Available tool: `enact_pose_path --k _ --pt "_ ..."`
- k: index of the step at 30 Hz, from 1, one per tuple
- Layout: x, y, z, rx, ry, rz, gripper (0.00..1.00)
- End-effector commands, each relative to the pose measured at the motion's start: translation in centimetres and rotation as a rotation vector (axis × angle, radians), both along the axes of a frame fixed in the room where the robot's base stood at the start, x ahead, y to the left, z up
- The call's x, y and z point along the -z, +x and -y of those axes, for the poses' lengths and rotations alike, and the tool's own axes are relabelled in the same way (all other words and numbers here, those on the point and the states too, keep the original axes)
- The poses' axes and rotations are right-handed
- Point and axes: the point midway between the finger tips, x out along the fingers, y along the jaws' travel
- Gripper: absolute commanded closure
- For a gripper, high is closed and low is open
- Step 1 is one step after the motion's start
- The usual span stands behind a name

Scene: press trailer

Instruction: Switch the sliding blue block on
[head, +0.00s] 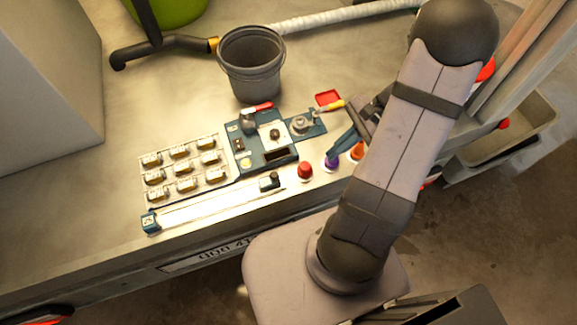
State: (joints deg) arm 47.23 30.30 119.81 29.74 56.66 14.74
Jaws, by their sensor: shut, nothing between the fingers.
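The sliding blue block (269,182) is a small dark blue piece near the right end of a long pale rail (205,207) along the table's front edge. Another blue piece (151,221) sits at the rail's left end. My gripper (336,154) is to the right of the sliding block, clear of it, with its fingers pointing down over the purple knob. The fingers look shut and hold nothing. My arm hides part of the gripper, and I cannot tell whether it touches the knob.
Red (305,170), purple (330,163) and orange (357,152) knobs stand right of the rail. A panel of several switches (186,166) lies behind it, beside a blue control box (262,142). A grey bucket (250,70) stands at the back.

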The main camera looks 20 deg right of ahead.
Motion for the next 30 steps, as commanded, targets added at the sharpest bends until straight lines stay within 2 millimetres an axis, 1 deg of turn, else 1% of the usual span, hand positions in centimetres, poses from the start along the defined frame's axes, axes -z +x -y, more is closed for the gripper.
enact_pose_path --k 1,2,5,8,23,26,30 --pt "-0.8 1.0 -0.3 0.061 0.034 -0.007 1.0" --pt "-1.1 1.3 -0.7 0.094 0.057 -0.018 1.0" --pt "-1.9 1.4 -1.7 0.164 0.114 -0.063 1.0" --pt "-2.1 1.3 -2.0 0.195 0.13 -0.095 1.0" --pt "-2.0 1.2 -2.1 0.211 0.13 -0.111 1.0" --pt "-1.7 1.2 -2.4 0.211 0.132 -0.111 1.0" --pt "-0.8 1.3 -3.2 0.209 0.133 -0.113 1.0"
